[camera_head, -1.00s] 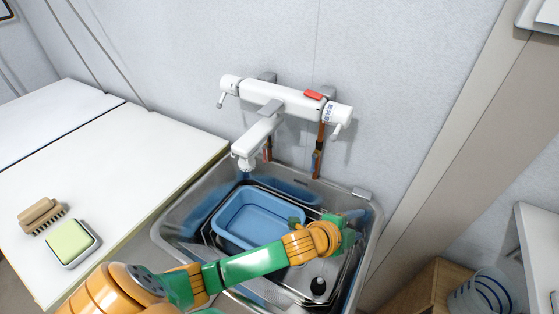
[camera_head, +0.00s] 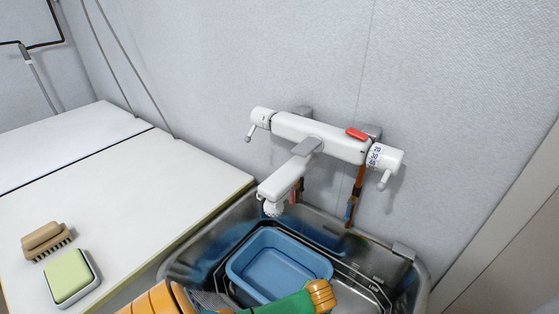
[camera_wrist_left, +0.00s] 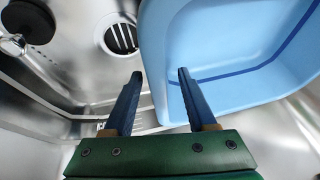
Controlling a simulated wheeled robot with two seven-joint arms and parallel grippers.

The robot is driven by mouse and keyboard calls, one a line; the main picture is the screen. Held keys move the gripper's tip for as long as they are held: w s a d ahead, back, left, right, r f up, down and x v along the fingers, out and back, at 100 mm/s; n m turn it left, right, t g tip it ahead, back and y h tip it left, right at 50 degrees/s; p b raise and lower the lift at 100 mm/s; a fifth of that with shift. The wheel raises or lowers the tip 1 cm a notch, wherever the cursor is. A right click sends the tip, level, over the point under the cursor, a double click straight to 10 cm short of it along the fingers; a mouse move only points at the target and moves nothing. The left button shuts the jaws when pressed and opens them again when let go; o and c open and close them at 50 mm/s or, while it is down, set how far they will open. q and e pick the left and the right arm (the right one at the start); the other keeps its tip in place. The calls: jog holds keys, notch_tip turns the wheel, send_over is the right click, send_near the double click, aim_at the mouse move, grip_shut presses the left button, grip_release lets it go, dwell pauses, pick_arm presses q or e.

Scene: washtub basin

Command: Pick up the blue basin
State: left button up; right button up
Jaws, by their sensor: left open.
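The blue basin (camera_head: 278,266) is a rectangular tub standing inside the metal sink (camera_head: 190,258). My left arm crosses in front of its lower edge in the head view, and that gripper is out of the picture there. In the left wrist view the blue basin (camera_wrist_left: 235,45) fills the upper right. My left gripper (camera_wrist_left: 160,74) is open, with nothing held. Its right finger overlaps the basin in the picture and its left finger lies over bare sink, so the basin's edge shows between them. I cannot tell whether they touch. My right gripper is not in view.
A white wall faucet (camera_head: 318,138) hangs over the sink, its spout above the basin's back left. The drain (camera_wrist_left: 121,38) and a black stopper (camera_wrist_left: 28,22) lie beside the basin. A brush (camera_head: 46,240) and a green sponge (camera_head: 70,276) are on the white counter (camera_head: 125,205).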

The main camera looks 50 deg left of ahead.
pick_arm(q)
jog(key=shift+s+d, duration=0.1)
jog(key=shift+f, duration=0.2)
jog(key=shift+c, duration=0.3)
grip_shut()
dwell(1.4)
